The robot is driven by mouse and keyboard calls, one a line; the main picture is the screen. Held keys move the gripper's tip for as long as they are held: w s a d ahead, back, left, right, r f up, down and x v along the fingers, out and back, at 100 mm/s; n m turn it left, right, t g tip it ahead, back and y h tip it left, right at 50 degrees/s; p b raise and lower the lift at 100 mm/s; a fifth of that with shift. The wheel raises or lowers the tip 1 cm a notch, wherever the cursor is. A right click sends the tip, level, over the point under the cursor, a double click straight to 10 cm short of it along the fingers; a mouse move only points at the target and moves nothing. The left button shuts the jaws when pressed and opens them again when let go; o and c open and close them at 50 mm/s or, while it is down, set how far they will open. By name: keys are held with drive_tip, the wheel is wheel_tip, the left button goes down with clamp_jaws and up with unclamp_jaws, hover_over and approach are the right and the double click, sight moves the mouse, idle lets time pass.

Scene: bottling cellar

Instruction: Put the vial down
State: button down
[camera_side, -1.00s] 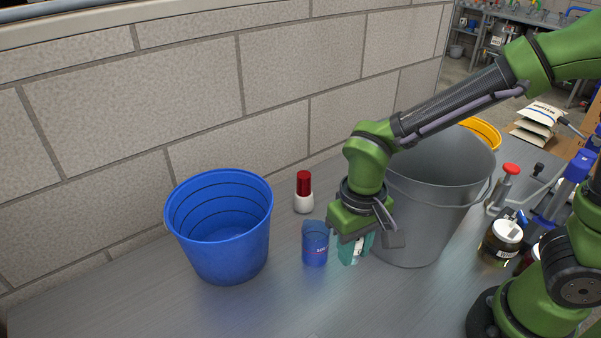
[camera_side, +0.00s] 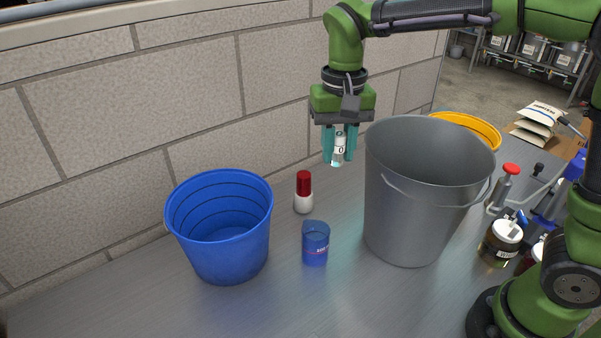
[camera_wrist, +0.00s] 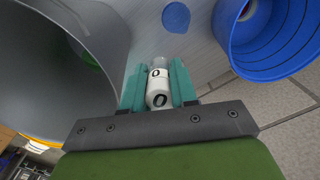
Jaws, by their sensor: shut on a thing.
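My gripper (camera_side: 340,146) is shut on a small vial (camera_side: 339,148) with a white label and dark print. It holds the vial roughly upright in the air, above the bench and left of the grey bucket's rim. In the wrist view the vial (camera_wrist: 159,86) sits between the teal fingers of my gripper (camera_wrist: 160,88), with its clear end pointing away from the palm. The vial's sides are partly hidden by the fingers.
A blue bucket (camera_side: 252,235) stands at left and a large grey bucket (camera_side: 400,215) at right. A blue cup (camera_side: 315,246) and a red-capped white bottle (camera_side: 303,199) stand between them. The bench (camera_side: 330,305) is clear in front. A dark jar (camera_side: 498,246) stands at right.

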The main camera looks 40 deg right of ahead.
drive_tip(key=w+d+m, duration=0.4)
drive_tip(key=w+d, duration=0.4)
drive_tip(key=w, duration=0.1)
drive_tip(key=m, duration=0.3)
hover_over(344, 185)
wheel_tip(344, 185, down, 18)
drive_tip(key=shift+r, duration=0.1)
drive_tip(key=shift+f, duration=2.35)
drive_tip(key=c, duration=0.9)
unclamp_jaws()
drive_tip(key=shift+f, duration=0.15)
wheel_tip(344, 185, up, 12)
drive_tip(key=shift+r, duration=0.2)
